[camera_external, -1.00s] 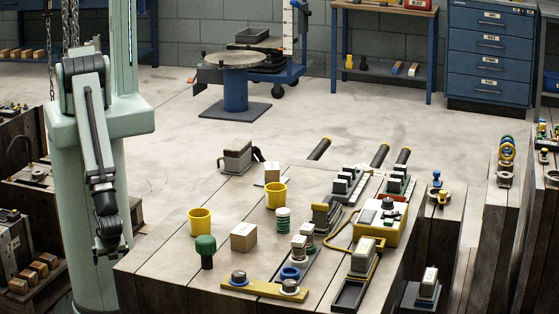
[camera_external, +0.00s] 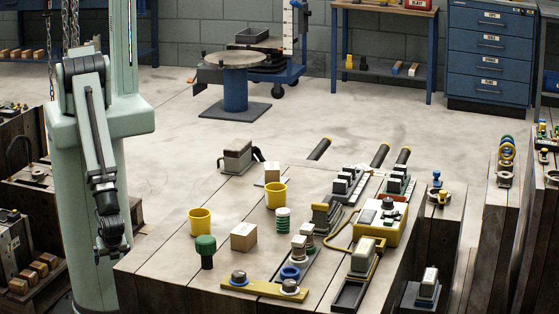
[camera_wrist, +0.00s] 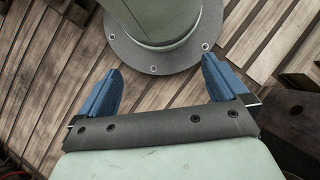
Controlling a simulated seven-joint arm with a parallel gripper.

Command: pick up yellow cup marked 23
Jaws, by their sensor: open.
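Two yellow cups stand upright on the wooden table. One yellow cup (camera_external: 200,222) is near the table's left edge, and the other yellow cup (camera_external: 276,196) is farther back and to the right. No number is readable on either cup. My gripper (camera_external: 112,250) hangs beside my column, left of the table and apart from both cups. In the wrist view my gripper (camera_wrist: 163,92) has its two blue fingers spread wide, with nothing between them. Neither cup shows in the wrist view.
Near the cups stand a green-topped knob (camera_external: 206,251), a cardboard box (camera_external: 244,237) and a green-white stack (camera_external: 283,219). A yellow bar (camera_external: 262,288) lies along the front. A yellow-grey machine (camera_external: 380,222) and black parts crowd the right. The table's left front corner (camera_external: 150,265) is clear.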

